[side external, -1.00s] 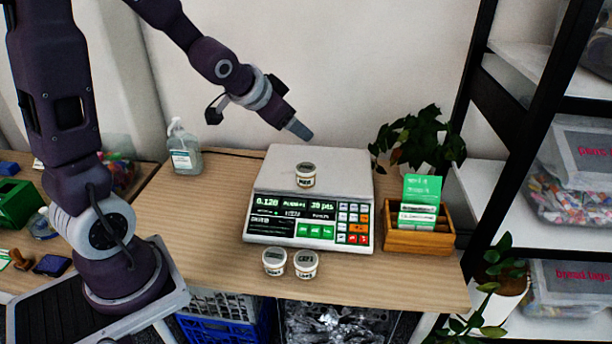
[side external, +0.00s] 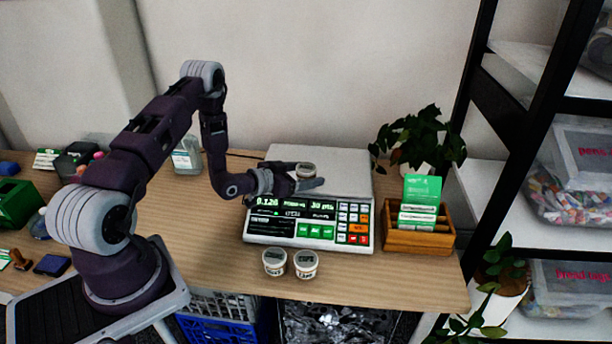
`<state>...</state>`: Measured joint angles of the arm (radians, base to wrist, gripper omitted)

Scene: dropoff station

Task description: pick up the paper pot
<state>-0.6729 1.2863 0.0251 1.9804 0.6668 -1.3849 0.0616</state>
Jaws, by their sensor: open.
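I cannot tell whether a finger touches the pot. Two similar pots stand side by side on the table in front of the scale, a left one (side external: 274,263) and a right one (side external: 306,264).
A wooden box (side external: 420,241) with green-and-white cards stands right of the scale, with a potted plant (side external: 415,140) behind it. A black-framed shelf (side external: 495,110) rises at the right. The table's front right is clear.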

